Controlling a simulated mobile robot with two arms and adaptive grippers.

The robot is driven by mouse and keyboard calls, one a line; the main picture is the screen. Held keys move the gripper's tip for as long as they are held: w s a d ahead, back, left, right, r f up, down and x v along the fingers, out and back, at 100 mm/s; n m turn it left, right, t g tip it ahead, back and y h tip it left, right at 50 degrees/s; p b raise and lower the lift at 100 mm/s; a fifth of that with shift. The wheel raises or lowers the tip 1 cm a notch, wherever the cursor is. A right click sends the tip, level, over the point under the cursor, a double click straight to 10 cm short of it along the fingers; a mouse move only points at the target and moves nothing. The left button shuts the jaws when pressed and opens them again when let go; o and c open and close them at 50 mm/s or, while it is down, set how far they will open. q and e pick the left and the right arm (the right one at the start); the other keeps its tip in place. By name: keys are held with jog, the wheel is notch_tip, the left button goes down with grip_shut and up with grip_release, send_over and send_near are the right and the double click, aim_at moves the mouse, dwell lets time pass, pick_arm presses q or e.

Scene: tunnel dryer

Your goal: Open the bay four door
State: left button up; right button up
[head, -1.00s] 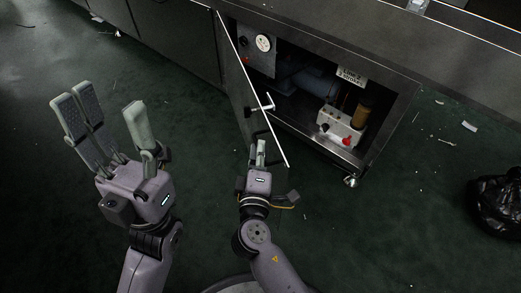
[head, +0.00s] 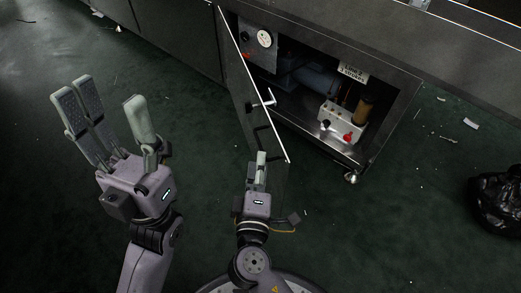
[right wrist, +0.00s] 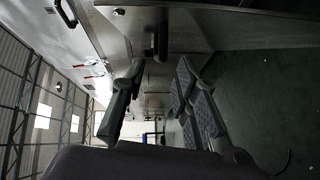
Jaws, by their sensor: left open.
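The bay door (head: 236,80) stands swung out from the cabinet, seen nearly edge-on with a bright edge in the head view. A latch lever (head: 264,102) and a dark pull handle (head: 260,133) are on it. My right gripper (head: 261,158) is just below the pull handle, near the door's lower outer corner. In the right wrist view its fingers (right wrist: 155,105) are apart with nothing held between them, and a dark handle (right wrist: 157,42) shows beyond the fingertips. My left gripper (head: 108,112) is open and empty, raised over the floor at the left.
Inside the open bay are a gauge (head: 264,38), pipework, a white block with a red knob (head: 347,136) and a hanging tag (head: 354,70). A black bag (head: 499,205) lies at the right. Small litter is scattered on the green floor (head: 400,230).

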jog(key=s, duration=0.6)
jog(key=shift+a+r, duration=0.2)
jog(key=shift+r, duration=0.05)
